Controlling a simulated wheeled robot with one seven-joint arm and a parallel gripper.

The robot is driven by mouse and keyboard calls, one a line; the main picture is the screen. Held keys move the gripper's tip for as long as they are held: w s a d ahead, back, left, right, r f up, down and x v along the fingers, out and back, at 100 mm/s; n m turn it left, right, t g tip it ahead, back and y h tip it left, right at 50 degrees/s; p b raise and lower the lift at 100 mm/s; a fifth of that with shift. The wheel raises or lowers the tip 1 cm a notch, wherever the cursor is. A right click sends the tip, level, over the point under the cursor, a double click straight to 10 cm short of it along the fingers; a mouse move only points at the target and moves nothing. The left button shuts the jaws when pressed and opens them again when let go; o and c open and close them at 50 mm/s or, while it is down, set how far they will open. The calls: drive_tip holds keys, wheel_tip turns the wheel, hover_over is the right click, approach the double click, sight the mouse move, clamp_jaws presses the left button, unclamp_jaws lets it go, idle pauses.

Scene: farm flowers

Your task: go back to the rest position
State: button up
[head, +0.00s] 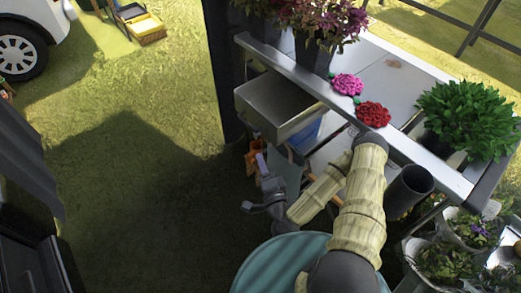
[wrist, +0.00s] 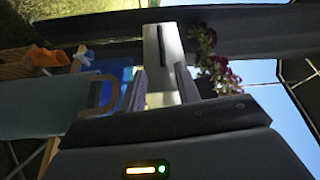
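The workbench (head: 420,75) carries a pink flower (head: 347,84), a red flower (head: 373,114), a purple-leaved plant (head: 318,20) and a green plant (head: 466,115). A dark cylindrical pot (head: 409,192) stands right of my arm. Orange items (head: 254,158) lie near my gripper. Grass (head: 130,190) on the left is open.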

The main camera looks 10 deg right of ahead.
drive_tip(key=a+f+n+g+y, duration=0.3)
drive_tip(key=n+g+y, duration=0.2)
drive_tip(key=n+g, duration=0.7)
drive_tip(key=d+r+n+g+h, duration=0.1)
drive_tip(key=d+r+n+h, duration=0.35)
drive_tip(key=d, duration=0.25)
drive_tip(key=s+d+r+m+g+h+p, duration=0.1)
drive_tip(key=s+d+r+g+h, duration=0.1)
drive_tip(key=s+r, duration=0.4)
drive_tip(key=s+d+r+m+g+h, duration=0.1)
drive_tip(key=s+d+r+m+h, duration=0.2)
drive_tip(key=r, duration=0.6)
wheel_tip(320, 180, up, 17)
drive_tip(key=n+y+p, duration=0.1)
drive_tip(key=p, duration=1.6)
drive_tip(key=shift+s+a, duration=0.25)
drive_tip(key=shift+s, duration=0.1)
